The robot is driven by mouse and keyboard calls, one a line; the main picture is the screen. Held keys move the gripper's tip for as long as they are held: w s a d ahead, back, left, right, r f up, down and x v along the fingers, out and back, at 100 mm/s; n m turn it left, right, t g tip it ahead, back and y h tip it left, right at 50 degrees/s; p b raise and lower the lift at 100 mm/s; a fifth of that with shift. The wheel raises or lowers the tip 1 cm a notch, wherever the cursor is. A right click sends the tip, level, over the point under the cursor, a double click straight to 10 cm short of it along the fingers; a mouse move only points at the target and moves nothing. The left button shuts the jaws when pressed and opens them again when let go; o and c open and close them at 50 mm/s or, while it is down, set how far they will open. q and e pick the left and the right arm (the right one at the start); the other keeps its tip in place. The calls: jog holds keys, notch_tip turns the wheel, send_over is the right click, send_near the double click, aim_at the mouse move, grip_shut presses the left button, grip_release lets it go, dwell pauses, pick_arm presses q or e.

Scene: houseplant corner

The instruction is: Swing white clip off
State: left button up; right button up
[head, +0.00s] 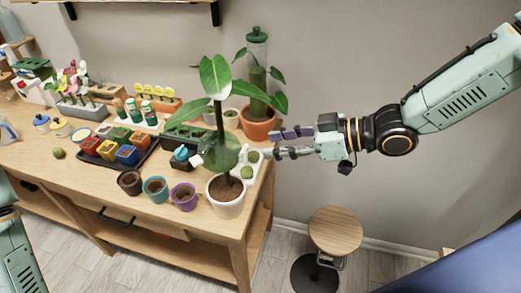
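A tall leafy plant (214,80) stands in a white pot (226,203) at the table's right front corner. A translucent green globe (221,151) sits around or in front of its stem; I cannot tell which. A small white piece (196,160) at the globe's left may be the white clip; it is too small to be sure. My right gripper (271,144) reaches in from the right, its two fingers apart and empty, pointing left toward the plant, right of the globe. My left arm shows only at the lower left edge; its gripper is out of view.
A white tray (262,168) with round green plants lies below the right fingers. An orange pot (258,128) with a cactus stands behind. Small pots (155,188) line the table front. A stool (335,230) stands right of the table (80,185).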

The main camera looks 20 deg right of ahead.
aim_at(248, 147)
jog(key=x, duration=0.2)
jog(key=b+x, duration=0.1)
jog(key=x, duration=0.1)
jog(key=shift+s+a+r, duration=0.2)
jog(key=shift+s+r, duration=0.05)
jog(key=shift+r, duration=0.05)
jog(key=shift+w+a+f, duration=0.1)
jog(key=shift+w+f, duration=0.05)
jog(key=shift+w, duration=0.05)
jog(key=shift+w+a+f, duration=0.1)
jog(key=shift+w+a, duration=0.1)
jog(key=shift+a, duration=0.15)
jog(key=shift+c, duration=1)
jog(key=shift+d, duration=0.3)
jog(key=c, duration=0.3)
pick_arm(q)
jog(key=shift+a+f, duration=0.25)
jog(key=shift+f, duration=0.65)
pick_arm(e)
jog(key=shift+a, duration=0.15)
grip_shut()
